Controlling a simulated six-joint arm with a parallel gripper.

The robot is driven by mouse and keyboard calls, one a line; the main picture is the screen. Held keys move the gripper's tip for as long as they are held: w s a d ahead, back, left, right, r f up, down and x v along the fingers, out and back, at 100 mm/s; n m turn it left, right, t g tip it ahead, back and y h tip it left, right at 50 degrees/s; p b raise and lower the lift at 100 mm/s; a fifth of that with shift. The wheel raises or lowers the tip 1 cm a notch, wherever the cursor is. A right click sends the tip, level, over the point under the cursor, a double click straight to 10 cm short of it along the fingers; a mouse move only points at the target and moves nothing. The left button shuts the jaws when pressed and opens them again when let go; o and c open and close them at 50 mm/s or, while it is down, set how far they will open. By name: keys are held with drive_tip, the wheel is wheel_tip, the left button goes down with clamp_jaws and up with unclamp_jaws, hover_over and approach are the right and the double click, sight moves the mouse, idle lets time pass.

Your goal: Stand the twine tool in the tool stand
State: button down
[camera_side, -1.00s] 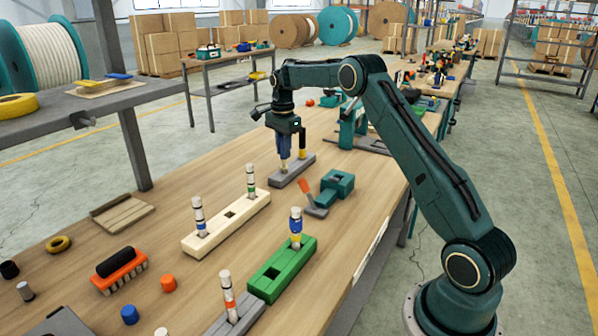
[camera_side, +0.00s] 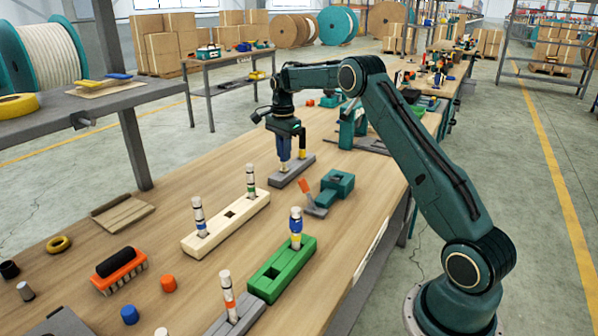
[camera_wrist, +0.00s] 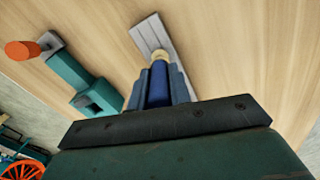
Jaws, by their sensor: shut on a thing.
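My gripper (camera_side: 285,158) points down over a grey slotted block (camera_side: 281,179) in the middle of the bench. It is shut on a dark blue tool (camera_wrist: 158,85) with a tan tip. I cannot tell whether the tip is in a hole or just above. Which block is the named tool stand is not clear from the frames.
A cream block (camera_side: 186,246) holds two banded tools, with an empty square hole between them. A green block (camera_side: 268,287) holds one blue-topped tool. A front grey block (camera_side: 250,313) holds another.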

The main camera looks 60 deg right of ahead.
drive_tip(key=c, duration=1.2)
unclamp_jaws()
drive_tip(key=shift+r, duration=0.1)
wheel_tip(320, 180, up, 14)
drive_tip(key=shift+f, duration=0.2)
